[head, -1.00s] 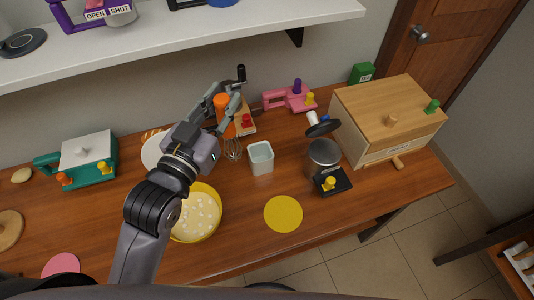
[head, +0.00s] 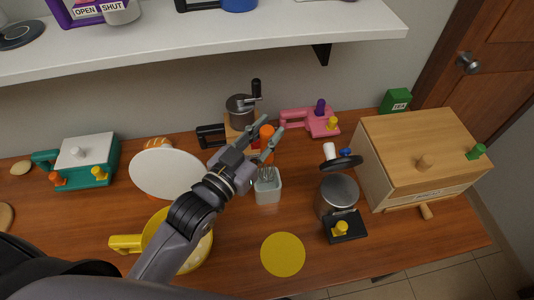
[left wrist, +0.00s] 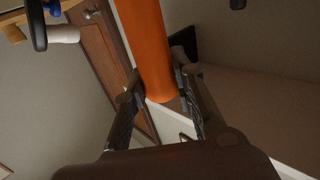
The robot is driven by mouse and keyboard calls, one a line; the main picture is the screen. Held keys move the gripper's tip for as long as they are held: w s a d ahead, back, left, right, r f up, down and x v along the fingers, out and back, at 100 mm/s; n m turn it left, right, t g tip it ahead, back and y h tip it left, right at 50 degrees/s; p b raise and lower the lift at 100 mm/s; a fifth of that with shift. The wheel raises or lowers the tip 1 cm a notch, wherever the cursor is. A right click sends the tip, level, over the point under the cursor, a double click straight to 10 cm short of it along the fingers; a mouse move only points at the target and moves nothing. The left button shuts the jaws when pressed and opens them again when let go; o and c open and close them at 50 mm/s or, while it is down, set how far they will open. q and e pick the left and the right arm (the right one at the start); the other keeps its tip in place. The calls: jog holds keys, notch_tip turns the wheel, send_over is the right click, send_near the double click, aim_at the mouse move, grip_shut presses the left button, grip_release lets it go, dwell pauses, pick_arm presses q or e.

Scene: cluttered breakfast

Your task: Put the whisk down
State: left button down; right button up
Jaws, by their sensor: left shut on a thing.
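The whisk has an orange handle (head: 266,136) and thin wire loops. My left gripper (head: 271,131) is shut on the handle, which also fills the space between the fingers in the left wrist view (left wrist: 148,45). The whisk's wires show at the mouth of a small pale square cup (head: 268,193) on the table, below the gripper. They look to be inside the cup, though how deep they reach is hidden. My right gripper is not in view.
Left of the cup are a white round plate (head: 168,174) and a yellow pan (head: 193,255) under my arm. A metal canister (head: 337,194) and a wooden box (head: 420,150) stand to the right. A yellow disc (head: 283,254) lies in front, with bare table around it.

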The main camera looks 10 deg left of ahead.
pick_arm(q)
notch_tip(320, 180, down, 2)
jog(key=shift+s, duration=0.1)
jog(key=shift+f, duration=0.35)
notch_tip(320, 180, down, 4)
jog(key=shift+r, duration=0.25)
jog(key=shift+f, duration=0.15)
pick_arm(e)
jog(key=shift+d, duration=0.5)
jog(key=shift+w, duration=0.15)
pick_arm(q)
jog(key=shift+f, duration=0.15)
jog(key=c, duration=1.3)
grip_release()
jog(key=shift+c, duration=0.2)
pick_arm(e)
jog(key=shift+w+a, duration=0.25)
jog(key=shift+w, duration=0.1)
